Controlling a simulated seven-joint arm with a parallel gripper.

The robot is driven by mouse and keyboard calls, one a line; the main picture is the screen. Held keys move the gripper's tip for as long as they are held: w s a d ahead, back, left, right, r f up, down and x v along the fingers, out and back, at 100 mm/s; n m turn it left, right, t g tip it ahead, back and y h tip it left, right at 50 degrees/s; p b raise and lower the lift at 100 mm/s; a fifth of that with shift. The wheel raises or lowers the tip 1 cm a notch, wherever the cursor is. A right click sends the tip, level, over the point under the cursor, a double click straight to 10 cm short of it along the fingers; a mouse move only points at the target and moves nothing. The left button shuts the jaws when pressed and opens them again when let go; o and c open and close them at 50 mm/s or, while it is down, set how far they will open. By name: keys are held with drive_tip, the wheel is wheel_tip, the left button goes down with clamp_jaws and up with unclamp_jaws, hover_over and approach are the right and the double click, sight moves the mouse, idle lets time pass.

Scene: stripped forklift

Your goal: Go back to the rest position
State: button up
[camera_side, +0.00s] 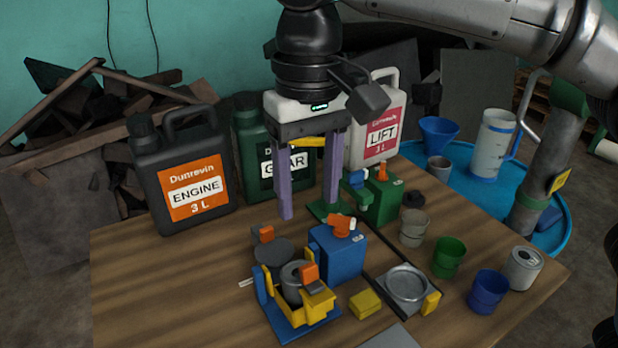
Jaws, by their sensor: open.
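My gripper (309,210) hangs above the wooden table in the side view, pointing down in front of the green GEAR jug. Its two purple fingers are apart, with nothing seen between them. The right fingertip is close to a small green base and a green box (383,203) with an orange cap; I cannot tell whether it touches. The left fingertip is behind the blue box (338,254) with an orange nozzle.
Jugs marked ENGINE (190,170), GEAR (262,150) and LIFT (378,125) stand behind. A blue and yellow fixture (296,302), a round dish (408,283) and several cups, including a green one (448,258), crowd the front. The table's left (150,290) is clear.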

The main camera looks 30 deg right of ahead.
drive_tip(key=shift+r, duration=0.65)
drive_tip(key=s+d+r+m+t, duration=0.1)
drive_tip(key=s+d+r+m, duration=0.15)
drive_tip(key=d, duration=0.85)
drive_tip(key=s+d+r+m+t, duration=0.1)
drive_tip(key=s+d+r, duration=0.3)
drive_tip(key=d, duration=0.6)
drive_tip(key=s+d+f+t, duration=0.2)
drive_tip(key=s+d+f, duration=0.5)
drive_tip(key=s+d, duration=0.1)
drive_tip(key=s+d+f+n+t, duration=0.1)
drive_tip(key=s+f+n, duration=0.2)
drive_tip(key=f, duration=0.8)
drive_tip(key=shift+d+t, duration=0.25)
drive_tip(key=shift+t, duration=0.05)
